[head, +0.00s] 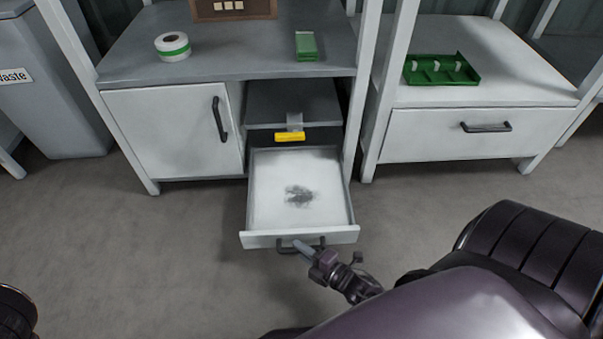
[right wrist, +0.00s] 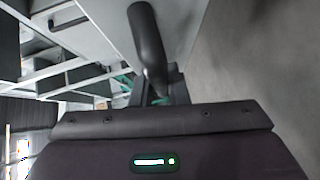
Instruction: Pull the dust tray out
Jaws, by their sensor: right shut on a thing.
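The dust tray (head: 268,207) is a shallow white drawer, well out from the cabinet, with a patch of dark dust on its floor. Its dark bar handle (head: 319,246) is on the front face. My right gripper (head: 303,246) is shut on this handle, reaching it from the lower right. In the right wrist view, the dark handle (right wrist: 147,35) runs down between the fingers of my right gripper (right wrist: 158,92), which the wrist housing partly hides. My left gripper is not in view.
A yellow-handled tool (head: 294,136) sits in the opening behind the tray. A closed cabinet door (head: 170,130) is on the left and a closed drawer (head: 440,145) on the right. A grey waste bin (head: 50,110) stands far left. The floor before the tray is clear.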

